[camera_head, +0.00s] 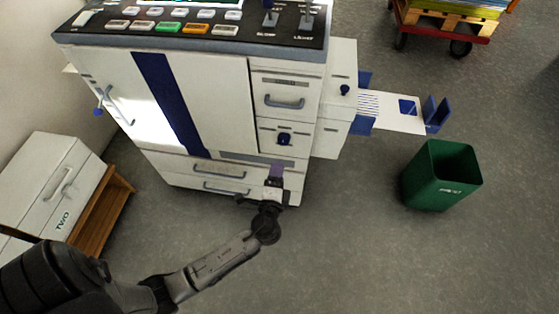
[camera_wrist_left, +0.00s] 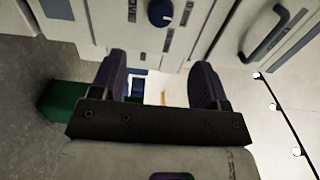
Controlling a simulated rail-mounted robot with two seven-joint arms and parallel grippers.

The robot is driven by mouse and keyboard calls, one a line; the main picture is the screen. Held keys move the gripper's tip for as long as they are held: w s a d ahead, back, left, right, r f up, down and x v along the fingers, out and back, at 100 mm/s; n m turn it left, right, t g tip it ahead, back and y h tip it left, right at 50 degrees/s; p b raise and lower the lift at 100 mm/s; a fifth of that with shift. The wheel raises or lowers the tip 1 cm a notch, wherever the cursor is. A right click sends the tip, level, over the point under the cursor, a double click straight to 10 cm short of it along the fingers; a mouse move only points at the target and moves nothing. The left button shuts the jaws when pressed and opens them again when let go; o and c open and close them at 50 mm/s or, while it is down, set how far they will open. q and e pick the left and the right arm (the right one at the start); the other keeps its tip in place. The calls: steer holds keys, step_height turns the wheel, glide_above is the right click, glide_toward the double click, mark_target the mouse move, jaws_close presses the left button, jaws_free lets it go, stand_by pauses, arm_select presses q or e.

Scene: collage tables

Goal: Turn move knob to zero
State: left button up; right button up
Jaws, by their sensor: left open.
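A round blue knob (camera_head: 284,139) sits on the white front of a large printer-like machine, below a drawer on its right side. A second blue knob (camera_head: 345,89) is on the side box, and I cannot tell which is the move knob. My left gripper (camera_head: 277,172) is just below the front knob in the head view. Its purple fingers (camera_wrist_left: 160,75) are apart and empty, with the knob beyond their tips. My right gripper is not in view.
Drawer handles (camera_head: 285,102) stick out near the knob, one also in the left wrist view (camera_wrist_left: 268,38). A green bin (camera_head: 441,176) and a white output tray (camera_head: 395,111) are at right. A white cabinet (camera_head: 50,180) stands at left. The floor in front is clear.

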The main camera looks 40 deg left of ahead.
arm_select(q)
steer(key=shift+v, duration=0.8)
steer(key=s+a+f+n+g, duration=0.2)
steer(key=s+f+n+g, duration=0.15)
steer(key=n+g, duration=0.35)
steer(key=s+d+r+n+g+h+p, duration=0.15)
steer(key=s+d+r+h+p, duration=0.3)
steer(key=s+r+p, duration=0.65)
steer(key=s+d+r+n+g+h+p, duration=0.1)
steer(key=s+d+r+g+h+p, duration=0.3)
steer(key=s+r+p, duration=0.7)
step_height(320, 180, up, 38)
steer(key=w+h+p, duration=0.1)
steer(key=w+p, duration=0.1)
steer(key=p, duration=3.6)
steer(key=shift+w+a+t+p, duration=0.25)
steer(key=shift+a+t+p, duration=0.05)
steer(key=shift+t+p, duration=0.15)
steer(key=shift+r, duration=0.15)
